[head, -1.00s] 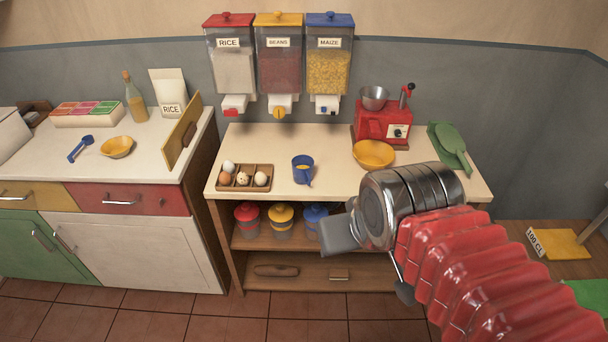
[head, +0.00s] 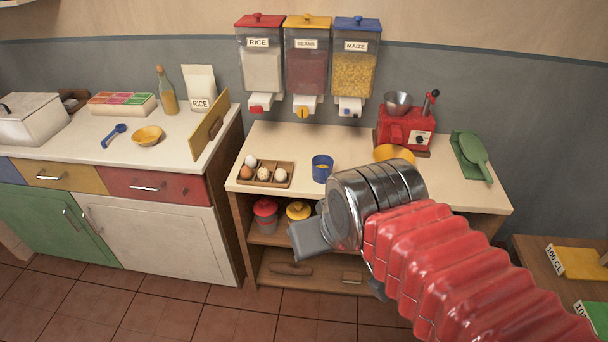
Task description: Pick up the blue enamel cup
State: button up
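The blue enamel cup (head: 321,168) stands upright on the pale counter (head: 345,140), right of the egg tray, with something yellowish showing inside. Its handle is not clearly visible now; my gripper's metal wrist is just in front of its lower right side. My gripper (head: 307,240) reaches in from the lower right, its grey fingers in front of the counter's edge and below the cup in the picture. The fingers overlap from this angle, so their gap is hidden. The cup is not in the gripper.
A wooden tray (head: 285,182) with several eggs lies left of the cup. A yellow bowl (head: 394,153), partly hidden by my wrist, and a red grinder (head: 404,132) stand to the right. Dispensers hang above. Lidded canisters (head: 265,208) stand on the shelf below.

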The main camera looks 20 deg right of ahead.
aim_at(322, 165)
jog(key=u, duration=0.2)
jog(key=i, duration=0.85)
jog(key=u, duration=0.05)
